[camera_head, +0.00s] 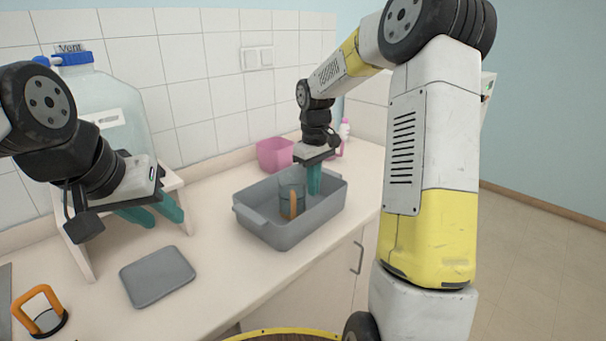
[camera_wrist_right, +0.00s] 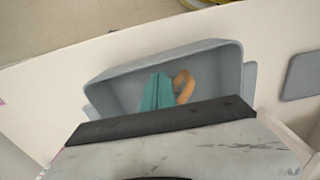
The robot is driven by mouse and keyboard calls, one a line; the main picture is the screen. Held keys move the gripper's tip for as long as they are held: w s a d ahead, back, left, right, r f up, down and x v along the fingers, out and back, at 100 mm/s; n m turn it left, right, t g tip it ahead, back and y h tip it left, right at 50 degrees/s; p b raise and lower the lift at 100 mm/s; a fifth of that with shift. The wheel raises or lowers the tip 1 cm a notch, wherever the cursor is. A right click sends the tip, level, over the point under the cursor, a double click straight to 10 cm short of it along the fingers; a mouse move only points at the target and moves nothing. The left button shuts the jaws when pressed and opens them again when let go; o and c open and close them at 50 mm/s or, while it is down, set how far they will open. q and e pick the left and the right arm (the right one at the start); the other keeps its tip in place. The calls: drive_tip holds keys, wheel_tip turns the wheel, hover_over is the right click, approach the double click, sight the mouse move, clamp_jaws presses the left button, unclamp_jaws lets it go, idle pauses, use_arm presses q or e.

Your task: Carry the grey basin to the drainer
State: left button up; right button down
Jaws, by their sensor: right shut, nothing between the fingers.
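The grey basin (camera_head: 277,234), a rectangular tub with end handles, stands on the counter, and it also shows in the right wrist view (camera_wrist_right: 120,72). A clear beaker with an orange handle (camera_head: 293,205) stands inside it. My right gripper (camera_head: 314,190) is shut and empty, its teal fingers pointing down over the basin beside the beaker. In the right wrist view its fingers (camera_wrist_right: 157,92) appear next to the orange handle (camera_wrist_right: 184,86). My left gripper (camera_head: 160,216) is open and empty, left of the basin. A flat grey mat (camera_head: 157,275) lies nearby; I cannot tell whether it is the drainer.
A large water bottle (camera_head: 85,105) sits on a white stand (camera_head: 178,185) behind my left gripper. A pink tub (camera_head: 274,154) stands behind the basin. An orange-handled object (camera_head: 40,312) is at front left. Counter between mat and basin is clear.

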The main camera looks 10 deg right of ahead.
drive_tip(key=shift+f, duration=2.4)
drive_tip(key=s+d, duration=0.8)
drive_tip(key=s, duration=0.4)
